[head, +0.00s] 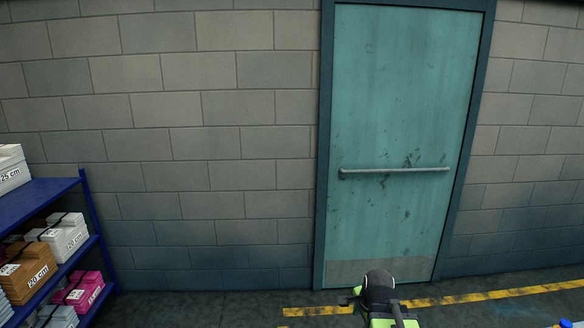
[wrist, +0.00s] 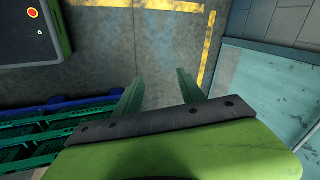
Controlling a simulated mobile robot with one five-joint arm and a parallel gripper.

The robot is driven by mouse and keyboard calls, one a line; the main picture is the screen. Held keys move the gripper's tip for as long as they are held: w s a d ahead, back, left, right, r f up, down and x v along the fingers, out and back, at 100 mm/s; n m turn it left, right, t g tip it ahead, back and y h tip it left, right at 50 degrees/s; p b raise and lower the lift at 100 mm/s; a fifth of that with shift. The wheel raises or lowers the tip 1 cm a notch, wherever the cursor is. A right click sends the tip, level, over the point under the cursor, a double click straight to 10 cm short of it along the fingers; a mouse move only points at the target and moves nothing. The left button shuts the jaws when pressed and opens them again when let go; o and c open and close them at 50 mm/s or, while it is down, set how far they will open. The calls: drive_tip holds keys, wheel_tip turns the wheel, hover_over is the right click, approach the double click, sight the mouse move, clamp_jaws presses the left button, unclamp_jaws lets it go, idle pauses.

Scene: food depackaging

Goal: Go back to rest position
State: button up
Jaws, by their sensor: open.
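My gripper (wrist: 160,86) is open and empty in the wrist view. Its two green fingers are spread apart above bare grey floor, with nothing between them. In the head view, a black and green part of my arm shows at the bottom, in front of the teal door (head: 400,110). I cannot make out the fingers there. No object is held.
A blue shelf (head: 40,205) with labelled boxes stands at the left. Yellow lines (head: 480,298) mark the floor. In the wrist view, green slatted crates (wrist: 40,145) lie lower left, and a dark green-rimmed panel (wrist: 25,40) is upper left.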

drive_tip(key=s+a+f+n+g+b, duration=0.25)
drive_tip(key=a+n, duration=0.35)
drive_tip(key=a, duration=0.3)
drive_tip(key=s+n, duration=0.2)
drive_tip(key=n, duration=0.1)
drive_tip(key=s+n+g+p, duration=0.1)
drive_tip(key=s+n, duration=0.1)
drive_tip(key=n, duration=0.1)
drive_tip(key=s+f+n, duration=0.1)
drive_tip(key=s+n, duration=0.1)
drive_tip(key=n, duration=0.1)
drive_tip(key=shift+d+g, duration=0.2)
drive_tip(key=shift+g, duration=0.05)
drive_tip(key=shift+w, duration=0.1)
